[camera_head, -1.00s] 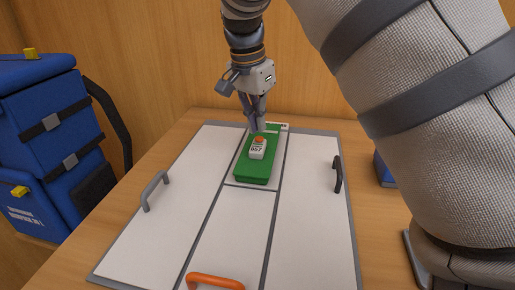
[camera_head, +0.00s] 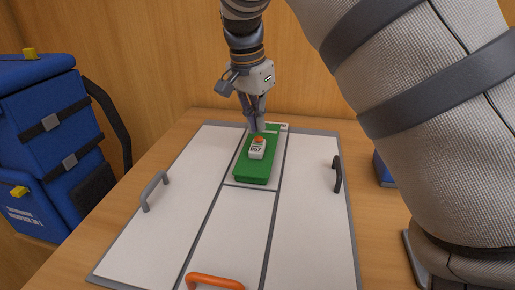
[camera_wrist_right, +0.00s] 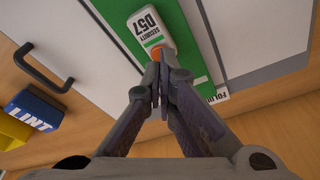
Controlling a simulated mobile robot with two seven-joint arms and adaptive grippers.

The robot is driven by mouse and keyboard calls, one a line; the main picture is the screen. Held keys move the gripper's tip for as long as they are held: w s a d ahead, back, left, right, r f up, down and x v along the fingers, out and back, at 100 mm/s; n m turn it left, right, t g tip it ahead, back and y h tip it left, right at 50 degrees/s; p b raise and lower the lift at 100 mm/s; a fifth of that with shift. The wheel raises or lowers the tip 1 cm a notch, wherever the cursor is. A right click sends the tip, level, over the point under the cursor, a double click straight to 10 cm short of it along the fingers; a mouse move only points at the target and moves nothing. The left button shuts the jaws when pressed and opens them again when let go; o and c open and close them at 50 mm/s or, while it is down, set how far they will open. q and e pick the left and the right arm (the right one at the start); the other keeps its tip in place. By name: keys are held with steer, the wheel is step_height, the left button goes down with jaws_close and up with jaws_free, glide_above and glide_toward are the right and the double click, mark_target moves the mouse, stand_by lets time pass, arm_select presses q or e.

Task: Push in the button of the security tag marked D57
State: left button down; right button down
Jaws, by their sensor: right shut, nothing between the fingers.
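The security tag (camera_head: 257,152) is white, reads D57 and has an orange button (camera_head: 259,141) at its far end. It lies on a green folded item (camera_head: 252,174) on the white board. The wrist view shows the tag (camera_wrist_right: 146,27) with "SECURITY D57" printed on it and part of the orange button (camera_wrist_right: 155,52). My right gripper (camera_head: 258,128) is shut and empty, its fingertips just beyond the button end of the tag. In the wrist view the fingertips (camera_wrist_right: 160,72) overlap the button's edge; I cannot tell whether they touch it. My left gripper is out of view.
The white panelled board (camera_head: 233,225) has a grey handle (camera_head: 154,191), a dark handle (camera_head: 338,175) and an orange handle (camera_head: 214,282). A blue bag (camera_head: 40,140) stands at left. A blue box marked LINT (camera_wrist_right: 35,110) sits beside the board. A wooden wall stands behind.

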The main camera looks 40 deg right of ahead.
mark_target(258, 138)
steer(key=shift+f, duration=1.4)
stand_by(0.9)
steer(key=shift+r+p, duration=0.45)
steer(key=shift+r, duration=3.15)
